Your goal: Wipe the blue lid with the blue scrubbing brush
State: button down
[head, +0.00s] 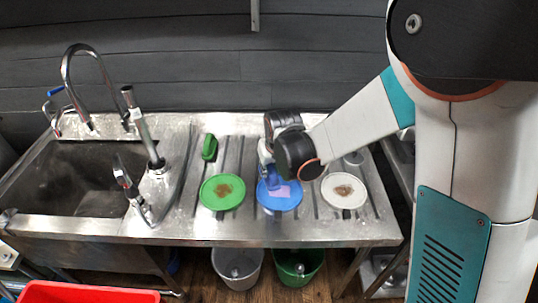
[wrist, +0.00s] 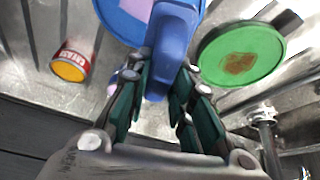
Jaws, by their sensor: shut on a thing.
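The blue lid (head: 286,202) lies on the steel drainboard between a green lid and a white lid. It has a pale pinkish-lilac patch on it and also shows at the top of the wrist view (wrist: 118,12). My gripper (wrist: 160,82) is shut on the blue scrubbing brush (wrist: 172,45), whose blue body extends from between the fingers over the lid. In the head view, my gripper (head: 265,150) and the brush (head: 265,172) are at the lid's far edge, partly hidden by my wrist. Whether the bristles touch the lid cannot be told.
The green lid (head: 222,192) and white lid (head: 344,190) bear brown stains. A green brush (head: 209,147) lies behind the green lid. The sink (head: 75,180) with taps is left; grey (head: 238,268) and green (head: 298,266) buckets stand below.

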jog(key=shift+d+r+p, duration=0.1)
jog(key=shift+r+p, duration=0.95)
jog(key=shift+r, duration=0.9)
jog(key=shift+s+f, duration=0.1)
jog(key=shift+f, duration=0.05)
